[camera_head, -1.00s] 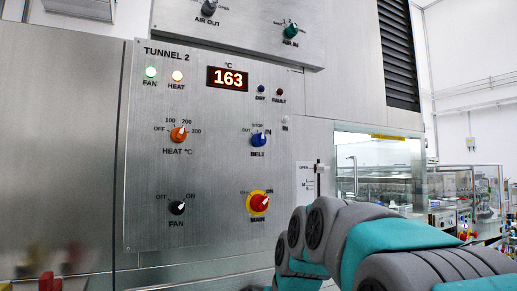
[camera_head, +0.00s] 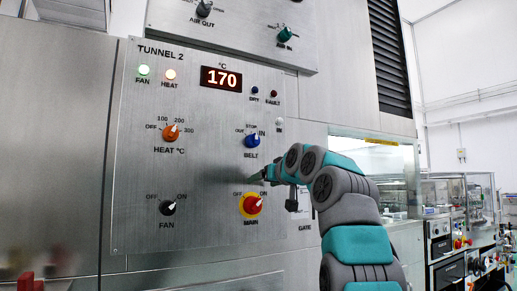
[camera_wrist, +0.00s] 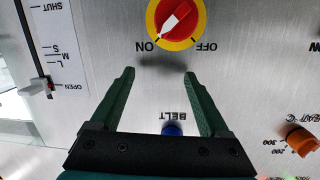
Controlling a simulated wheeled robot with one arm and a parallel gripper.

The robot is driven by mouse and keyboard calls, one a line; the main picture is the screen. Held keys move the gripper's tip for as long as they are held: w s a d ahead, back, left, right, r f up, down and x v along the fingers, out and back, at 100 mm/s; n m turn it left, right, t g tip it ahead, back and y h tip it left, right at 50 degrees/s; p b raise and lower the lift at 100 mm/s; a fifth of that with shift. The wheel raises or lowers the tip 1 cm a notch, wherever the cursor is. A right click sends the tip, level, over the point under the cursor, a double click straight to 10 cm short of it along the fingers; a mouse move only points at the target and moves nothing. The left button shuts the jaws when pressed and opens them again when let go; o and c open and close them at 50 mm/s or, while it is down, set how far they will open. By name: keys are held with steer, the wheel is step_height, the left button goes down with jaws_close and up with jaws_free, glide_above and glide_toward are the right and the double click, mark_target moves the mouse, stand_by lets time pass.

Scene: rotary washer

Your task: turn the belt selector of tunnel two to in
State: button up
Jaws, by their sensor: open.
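The blue belt selector (camera_head: 252,141) is on the Tunnel 2 panel (camera_head: 205,110), with OUT, STOP and IN marked around it. Its pale pointer seems to lean up and right, towards IN, but it is small. My gripper (camera_head: 253,178) is in front of the panel, below the belt selector and above the main switch. In the wrist view, which is upside down, my gripper (camera_wrist: 159,74) is open and empty. The blue selector (camera_wrist: 172,130) shows partly between the finger bases, its lower part hidden by the gripper body.
The red and yellow main switch (camera_head: 252,204) is just below my gripper. The orange heat knob (camera_head: 171,133) and black fan knob (camera_head: 167,208) are to the left. The display (camera_head: 222,79) reads 170. A gate slider (camera_wrist: 46,85) shows in the wrist view.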

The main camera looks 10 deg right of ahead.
mark_target(257, 143)
steer(key=shift+s+a+r+n+t+y+b, duration=0.1)
steer(key=shift+s+r+n+t+y+b, duration=0.15)
steer(key=shift+s+r+n+t+y, duration=0.9)
steer(key=shift+w+a+r+n+t+b, duration=0.2)
steer(key=shift+r+n+t, duration=0.35)
steer(key=shift+r, duration=1.4)
steer(key=shift+s+a+r+n+t+y+b, duration=0.1)
steer(key=shift+s+r+n+t+y+b, duration=0.15)
steer(key=shift+s+r+n+t+y, duration=0.75)
steer(key=w, duration=0.1)
steer(key=w+r, duration=0.1)
steer(key=w+r+h+p, duration=0.1)
steer(key=shift+a+r+m, duration=0.1)
steer(key=shift+a+m, duration=0.25)
steer(key=shift+m, duration=0.05)
steer(key=shift+w+a+r, duration=0.15)
steer(key=shift+w, duration=0.55)
steer(key=shift+c, duration=0.2)
jaws_close()
